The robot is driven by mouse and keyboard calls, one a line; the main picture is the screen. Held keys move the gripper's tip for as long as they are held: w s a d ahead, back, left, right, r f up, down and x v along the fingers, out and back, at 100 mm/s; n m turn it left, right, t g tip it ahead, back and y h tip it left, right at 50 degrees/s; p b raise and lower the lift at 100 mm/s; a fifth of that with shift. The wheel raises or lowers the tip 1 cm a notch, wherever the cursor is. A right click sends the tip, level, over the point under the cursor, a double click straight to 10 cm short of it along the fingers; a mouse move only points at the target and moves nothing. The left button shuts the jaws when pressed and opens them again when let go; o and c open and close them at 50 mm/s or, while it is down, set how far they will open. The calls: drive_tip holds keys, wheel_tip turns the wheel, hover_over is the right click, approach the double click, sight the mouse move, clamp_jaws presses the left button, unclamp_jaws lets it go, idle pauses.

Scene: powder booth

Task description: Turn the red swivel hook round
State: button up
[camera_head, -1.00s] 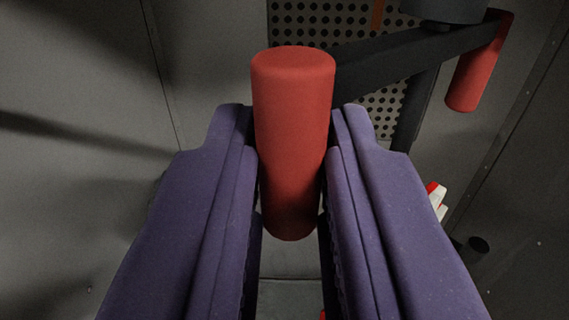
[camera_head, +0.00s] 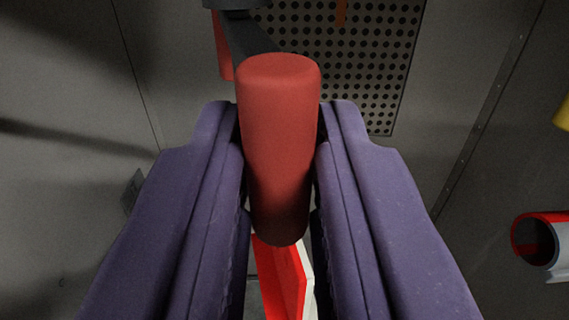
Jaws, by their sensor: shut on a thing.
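A red cylindrical grip (camera_head: 280,120) of the swivel hook stands between the two purple fingers of my gripper (camera_head: 280,185). The fingers are shut on its sides. A dark bar (camera_head: 248,38) of the swivel runs from behind the grip up to a dark hub (camera_head: 235,3) at the top edge. A second red grip (camera_head: 223,52) shows partly behind the bar, at its left. The hook's far parts are hidden by the held grip and cut off by the top edge.
A perforated panel (camera_head: 365,60) is behind the grip. Grey walls (camera_head: 60,60) surround it. A red and white piece (camera_head: 285,275) shows below between the fingers. A red and grey tube (camera_head: 540,240) is at the right, with a yellow thing (camera_head: 563,115) above it.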

drive_tip(key=w+d, duration=0.3)
drive_tip(key=d, duration=0.1)
drive_tip(key=shift+w+f, duration=0.1)
drive_tip(key=shift+w, duration=0.3)
drive_tip(key=shift+w+d, duration=0.15)
drive_tip(key=shift+w, duration=0.9)
drive_tip(key=o, duration=0.6)
drive_tip(key=shift+s+b, duration=0.15)
drive_tip(key=shift+b, duration=0.15)
drive_tip(key=s+b, duration=0.2)
drive_tip(key=s, duration=0.6)
drive_tip(key=shift+s, duration=0.4)
